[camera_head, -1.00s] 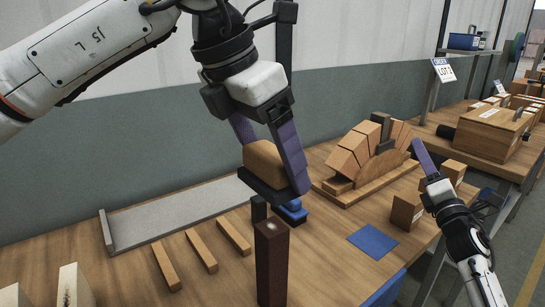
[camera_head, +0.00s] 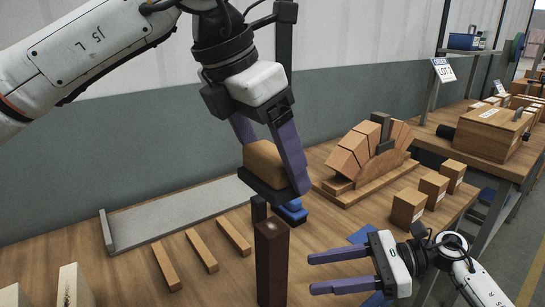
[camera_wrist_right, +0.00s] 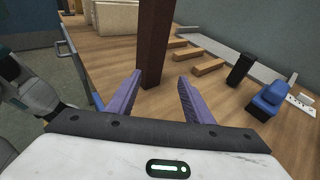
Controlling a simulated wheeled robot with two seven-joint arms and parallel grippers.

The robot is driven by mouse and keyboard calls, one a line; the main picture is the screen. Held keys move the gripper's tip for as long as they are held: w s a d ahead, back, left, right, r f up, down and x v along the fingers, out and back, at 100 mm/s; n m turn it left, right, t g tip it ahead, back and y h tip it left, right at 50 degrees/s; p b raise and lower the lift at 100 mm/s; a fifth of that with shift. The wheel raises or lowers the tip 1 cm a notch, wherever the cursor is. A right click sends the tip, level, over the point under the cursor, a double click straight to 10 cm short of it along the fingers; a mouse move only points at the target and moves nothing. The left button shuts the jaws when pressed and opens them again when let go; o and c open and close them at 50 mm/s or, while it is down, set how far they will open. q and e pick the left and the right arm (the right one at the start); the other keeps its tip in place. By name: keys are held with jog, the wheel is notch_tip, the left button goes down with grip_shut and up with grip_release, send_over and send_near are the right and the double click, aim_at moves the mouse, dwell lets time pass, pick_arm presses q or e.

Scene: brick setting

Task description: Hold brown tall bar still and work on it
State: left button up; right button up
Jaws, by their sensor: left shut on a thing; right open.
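The brown tall bar (camera_head: 271,262) stands upright near the front of the table in the head view. It also shows upright in the right wrist view (camera_wrist_right: 153,45), ahead of and between the open fingers. My right gripper (camera_head: 312,274) is open and empty, to the right of the bar and apart from it, fingers pointing left at it. My left gripper (camera_head: 270,160) is shut on a tan rounded block with a black base (camera_head: 263,163), held above and slightly behind the bar. Whether the block's base touches anything below is unclear.
A black upright piece (camera_wrist_right: 240,68) and a blue item (camera_wrist_right: 270,98) stand near the bar. Several wooden strips (camera_head: 200,250) lie left of it. A grey tray (camera_head: 175,217) and wooden arch (camera_head: 370,150) are behind. Several small blocks (camera_head: 408,208) stand right, near a blue mat (camera_head: 363,234).

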aim_at(286, 292)
jog(key=shift+s+f+n+g+h, duration=0.3)
jog(key=shift+s+f+g, duration=0.2)
jog(key=shift+s+f, duration=0.25)
jog(key=shift+s+a+f, duration=0.1)
jog(key=shift+a, duration=0.1)
jog(key=shift+x, duration=4.7)
jog(key=shift+c, duration=0.4)
grip_shut()
jog(key=c, duration=1.1)
grip_release()
jog(key=o, duration=1.6)
jog(key=shift+c, duration=0.2)
